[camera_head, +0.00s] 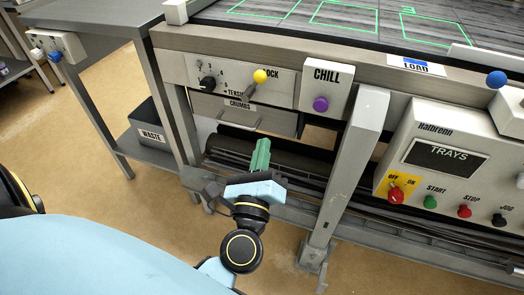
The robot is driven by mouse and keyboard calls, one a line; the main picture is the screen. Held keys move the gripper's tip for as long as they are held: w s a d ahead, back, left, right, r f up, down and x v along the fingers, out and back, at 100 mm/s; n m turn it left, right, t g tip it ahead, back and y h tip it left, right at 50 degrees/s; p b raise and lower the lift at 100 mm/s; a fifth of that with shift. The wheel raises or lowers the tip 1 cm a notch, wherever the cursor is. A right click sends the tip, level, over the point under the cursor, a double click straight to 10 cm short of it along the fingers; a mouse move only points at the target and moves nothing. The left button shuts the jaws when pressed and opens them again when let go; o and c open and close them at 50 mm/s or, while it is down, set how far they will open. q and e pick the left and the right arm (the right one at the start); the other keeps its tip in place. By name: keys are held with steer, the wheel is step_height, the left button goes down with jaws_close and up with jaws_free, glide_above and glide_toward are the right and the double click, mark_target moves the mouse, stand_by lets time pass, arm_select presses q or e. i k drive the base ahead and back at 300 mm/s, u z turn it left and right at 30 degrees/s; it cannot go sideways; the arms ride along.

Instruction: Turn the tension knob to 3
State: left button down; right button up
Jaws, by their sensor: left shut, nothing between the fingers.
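The tension knob (207,83) is a small black knob on a pale panel (283,86) on the machine's front. Numbers stand around it, and the partly hidden label "TENSION" is below right of it. I cannot read its exact setting. A lever with a yellow ball (260,76) sits to its right by a label ending in "OCK". My left gripper (262,145), with green fingers pointing up, is shut and empty. It is below and right of the knob, in front of the crumbs drawer and dark roller, apart from the knob. My right gripper is not in view.
A CHILL box (321,104) with a purple button is right of the panel. The crumbs drawer (227,114) is beneath. A slanted grey leg (350,160) and the Halbrenn control box (433,130) stand farther right. A waste bin (151,137) sits on the left shelf.

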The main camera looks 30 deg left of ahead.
mark_target(207, 84)
steer(key=k, duration=1)
